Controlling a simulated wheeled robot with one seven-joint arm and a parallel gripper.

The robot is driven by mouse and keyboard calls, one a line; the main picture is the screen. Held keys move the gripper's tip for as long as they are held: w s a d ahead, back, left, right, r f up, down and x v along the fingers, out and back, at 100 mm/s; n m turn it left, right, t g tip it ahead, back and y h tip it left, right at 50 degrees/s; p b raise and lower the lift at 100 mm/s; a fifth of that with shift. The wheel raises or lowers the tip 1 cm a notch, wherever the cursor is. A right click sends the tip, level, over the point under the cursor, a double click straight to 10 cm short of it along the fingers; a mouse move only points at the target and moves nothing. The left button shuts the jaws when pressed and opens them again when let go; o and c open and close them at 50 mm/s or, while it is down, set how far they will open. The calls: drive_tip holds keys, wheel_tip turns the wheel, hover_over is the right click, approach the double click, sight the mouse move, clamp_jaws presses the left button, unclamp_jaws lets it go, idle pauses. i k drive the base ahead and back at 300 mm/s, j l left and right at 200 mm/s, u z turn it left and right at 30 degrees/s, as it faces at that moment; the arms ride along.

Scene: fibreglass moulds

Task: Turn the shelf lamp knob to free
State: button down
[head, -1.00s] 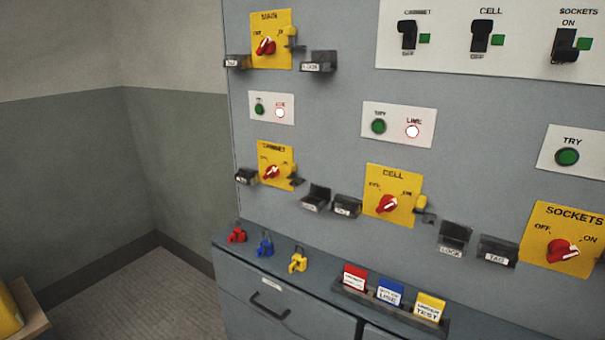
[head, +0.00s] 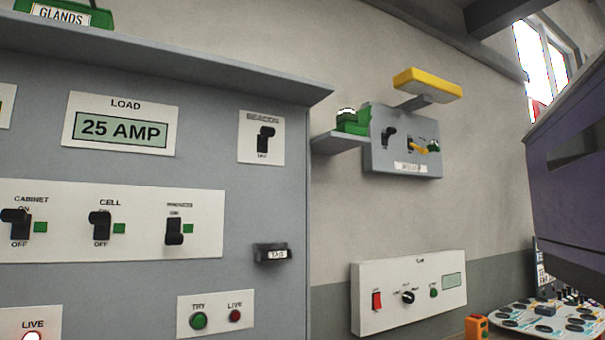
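A yellow lamp (head: 428,84) juts from the wall above a small grey panel (head: 402,160). On that panel are a black lever (head: 389,136) and a yellow knob (head: 418,149), with a label below too small to read. Below, a white box (head: 408,290) carries a black rotary knob (head: 408,297) with small marks around it, also unreadable. I cannot tell from the lettering which knob is the shelf lamp's, or how it is set. My gripper is not in view.
A grey switchboard (head: 270,205) with switches fills the left, under a projecting ledge (head: 180,62). A small shelf (head: 338,143) holds a green item (head: 352,122). A table of small parts (head: 545,322) stands lower right. A large purple shape (head: 570,165) covers the right edge; its identity is unclear.

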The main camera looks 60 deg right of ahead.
sight(432, 146)
drive_tip(key=z, duration=2.05)
drive_tip(key=i+l, duration=0.2)
drive_tip(key=l, duration=0.15)
drive_tip(key=i+l+u, duration=0.1)
drive_tip(key=l, duration=0.25)
drive_tip(key=i+l+u, duration=0.1)
drive_tip(key=i+l, duration=0.15)
drive_tip(key=l, duration=0.1)
